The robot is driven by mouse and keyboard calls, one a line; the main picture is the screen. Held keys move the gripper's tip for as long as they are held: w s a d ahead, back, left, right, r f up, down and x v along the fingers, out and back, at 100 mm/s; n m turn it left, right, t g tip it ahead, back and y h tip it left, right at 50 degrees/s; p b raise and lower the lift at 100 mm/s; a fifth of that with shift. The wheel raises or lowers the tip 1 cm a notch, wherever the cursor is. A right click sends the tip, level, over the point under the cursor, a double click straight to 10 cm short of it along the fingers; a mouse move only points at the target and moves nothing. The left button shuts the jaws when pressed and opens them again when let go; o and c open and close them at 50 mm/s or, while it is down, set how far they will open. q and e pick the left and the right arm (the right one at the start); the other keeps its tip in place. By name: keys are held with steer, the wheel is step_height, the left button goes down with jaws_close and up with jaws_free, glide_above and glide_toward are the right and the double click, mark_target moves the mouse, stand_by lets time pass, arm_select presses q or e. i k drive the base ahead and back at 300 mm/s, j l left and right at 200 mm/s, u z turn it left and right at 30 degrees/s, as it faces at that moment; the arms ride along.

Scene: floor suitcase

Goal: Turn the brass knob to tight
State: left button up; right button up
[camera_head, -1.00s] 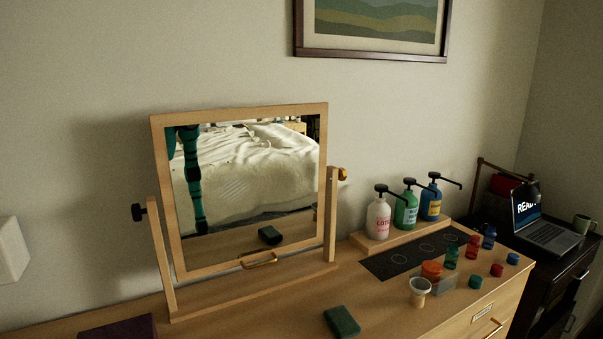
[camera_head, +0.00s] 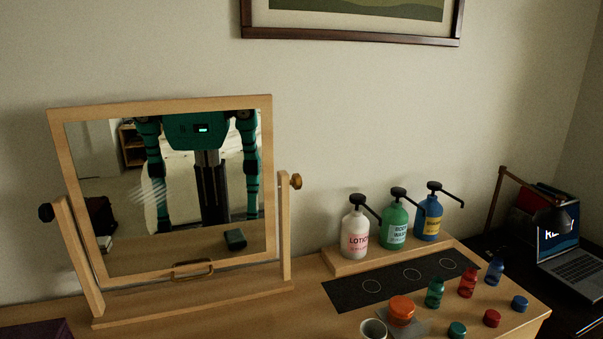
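The brass knob (camera_head: 296,181) is on the right post of the wooden tilting mirror (camera_head: 160,103), at the top of that post. A black knob (camera_head: 46,212) is on the left post. The mirror frame sits between the posts with a brass handle (camera_head: 193,269) on its bottom rail. The knob's tightness cannot be told from this view. Neither of my grippers shows directly. The mirror reflects my teal body and hanging arms, but no gripper can be made out clearly.
Lotion, body wash and a blue pump bottle (camera_head: 428,218) stand on a wooden riser right of the mirror. A black mat (camera_head: 345,291), small bottles, caps and a white cup (camera_head: 373,330) lie in front. A laptop (camera_head: 558,240) stands at far right. Air around the brass knob is clear.

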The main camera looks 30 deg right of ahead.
mark_target(296, 181)
steer(key=l, duration=0.75)
steer(key=k+l, duration=0.1)
steer(key=l, duration=0.65)
steer(key=l+u, duration=0.1)
steer(key=l, duration=0.65)
steer(key=k+l+z, duration=0.1)
steer(key=l, duration=0.35)
steer(key=k+l+z, duration=0.15)
steer(key=l, duration=0.25)
steer(key=k+l+z, duration=0.1)
steer(key=l, duration=0.35)
